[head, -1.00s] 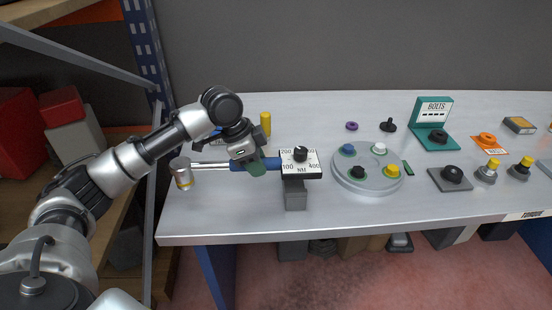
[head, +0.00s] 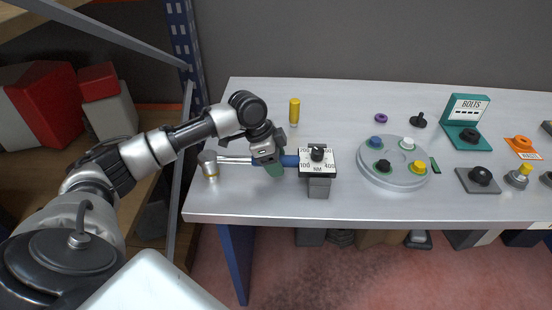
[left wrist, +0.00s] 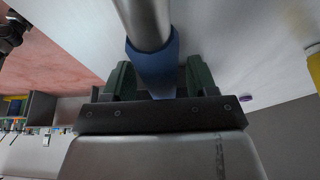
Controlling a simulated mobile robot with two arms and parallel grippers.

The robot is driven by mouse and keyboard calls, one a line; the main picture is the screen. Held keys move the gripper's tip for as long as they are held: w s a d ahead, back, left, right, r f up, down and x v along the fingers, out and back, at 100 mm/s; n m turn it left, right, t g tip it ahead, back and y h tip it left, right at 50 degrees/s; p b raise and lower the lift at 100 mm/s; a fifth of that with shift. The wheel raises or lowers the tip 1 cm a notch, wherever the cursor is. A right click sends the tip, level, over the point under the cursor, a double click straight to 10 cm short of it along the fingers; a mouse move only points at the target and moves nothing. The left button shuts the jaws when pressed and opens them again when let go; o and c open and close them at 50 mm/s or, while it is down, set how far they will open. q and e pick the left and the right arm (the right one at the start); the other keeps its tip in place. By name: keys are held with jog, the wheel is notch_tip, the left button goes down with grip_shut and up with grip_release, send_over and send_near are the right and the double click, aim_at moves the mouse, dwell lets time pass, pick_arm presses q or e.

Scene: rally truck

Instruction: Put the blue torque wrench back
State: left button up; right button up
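The blue torque wrench (head: 236,159) lies level above the left part of the bench. It has a silver shaft and a blue handle (left wrist: 153,68). A silver cylinder with a gold band (head: 209,166) is at its left end. At its right end a white dial plate marked NM (head: 317,163) with a black knob sits above a grey block (head: 319,188). My left gripper (head: 273,168) is at the blue handle. In the left wrist view its green fingers (left wrist: 158,80) stand on both sides of the handle, with a narrow gap showing. My right gripper is not in view.
A round grey tray (head: 392,178) with coloured knobs stands right of the dial. A yellow cylinder (head: 294,110) stands behind the wrench. A green BOLTS box (head: 467,118) and several other parts are farther right. A blue post and shelving (head: 182,40) are at the left.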

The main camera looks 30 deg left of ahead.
pick_arm(q)
jog(key=shift+f+b, duration=0.25)
jog(key=shift+b, duration=0.5)
jog(key=shift+a+r, duration=0.1)
jog(key=shift+r, duration=0.1)
jog(key=v, duration=1)
jog(key=shift+r, duration=0.4)
